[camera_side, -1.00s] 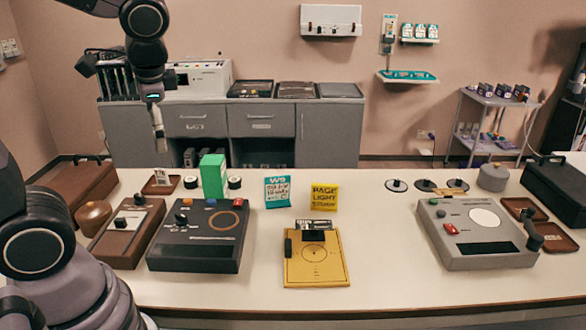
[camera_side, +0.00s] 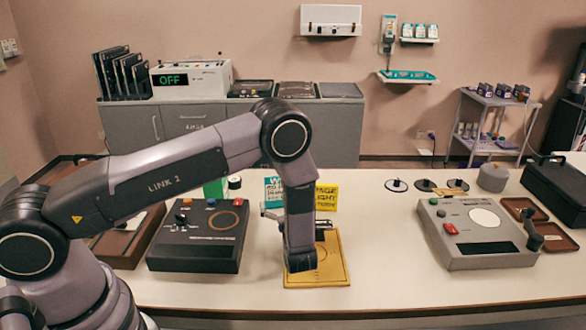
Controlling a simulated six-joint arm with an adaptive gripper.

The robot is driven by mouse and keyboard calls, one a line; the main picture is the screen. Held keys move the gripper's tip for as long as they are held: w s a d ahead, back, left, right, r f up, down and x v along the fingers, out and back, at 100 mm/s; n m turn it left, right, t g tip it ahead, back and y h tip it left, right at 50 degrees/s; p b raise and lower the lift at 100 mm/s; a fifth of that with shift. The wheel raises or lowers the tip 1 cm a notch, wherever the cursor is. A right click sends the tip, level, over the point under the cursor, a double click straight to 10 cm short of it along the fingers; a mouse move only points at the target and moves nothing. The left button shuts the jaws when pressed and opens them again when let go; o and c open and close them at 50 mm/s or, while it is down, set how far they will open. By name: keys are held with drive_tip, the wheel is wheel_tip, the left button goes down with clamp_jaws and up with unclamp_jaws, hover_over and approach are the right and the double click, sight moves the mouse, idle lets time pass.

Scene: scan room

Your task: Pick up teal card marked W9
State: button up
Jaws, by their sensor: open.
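The teal card marked W9 (camera_side: 272,190) stands upright on the bench, left of the yellow card (camera_side: 327,197). My arm covers its right part, and only the start of its marking shows. My gripper (camera_side: 270,214) is low in front of the teal card, mostly hidden behind my forearm and wrist. A small metallic part of it shows just below the card. It is open. I cannot tell whether it touches the card or whether the card is between its fingers.
A yellow clipboard (camera_side: 330,272) lies below my wrist. A black console (camera_side: 197,250) is to the left and a grey console (camera_side: 470,235) to the right. A green block (camera_side: 215,188) is partly hidden by my arm. The bench between clipboard and grey console is clear.

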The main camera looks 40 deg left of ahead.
sight(277, 189)
drive_tip(key=shift+w+a+f, duration=0.1)
drive_tip(key=shift+w+f, duration=0.05)
drive_tip(key=shift+f, duration=0.25)
drive_tip(key=shift+w+x, duration=0.25)
drive_tip(key=shift+x, duration=6.4)
drive_tip(key=c, duration=1)
drive_tip(key=shift+r, duration=0.1)
drive_tip(key=shift+c, duration=0.2)
